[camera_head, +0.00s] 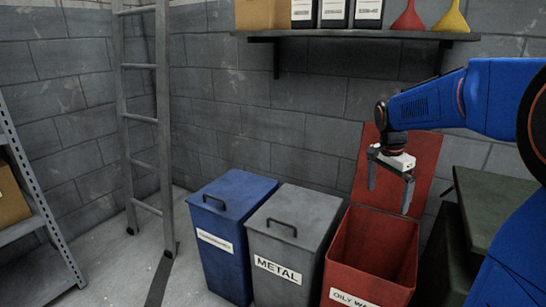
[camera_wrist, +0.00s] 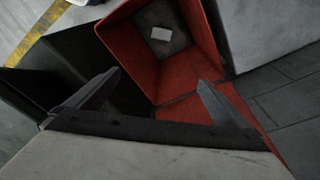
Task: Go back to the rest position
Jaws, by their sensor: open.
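My gripper (camera_head: 391,188) is open and empty, hanging above the back part of the red bin. In the wrist view my gripper (camera_wrist: 158,85) shows two fingers spread apart with nothing between them. The red bin (camera_head: 340,277), its label partly cut off by the lower edge, has its red lid (camera_head: 425,158) raised against the wall. The wrist view looks down into the red bin (camera_wrist: 143,45), where a small pale flat item (camera_wrist: 160,34) lies on the dark bottom. My blue arm reaches in from the right.
A grey bin labelled METAL (camera_head: 283,240) and a blue bin (camera_head: 230,225) stand left of the red one, both lids shut. A wall shelf (camera_head: 350,36) holds binders and funnels. A ladder (camera_head: 164,130) leans at the left. A dark green box (camera_head: 490,200) stands right.

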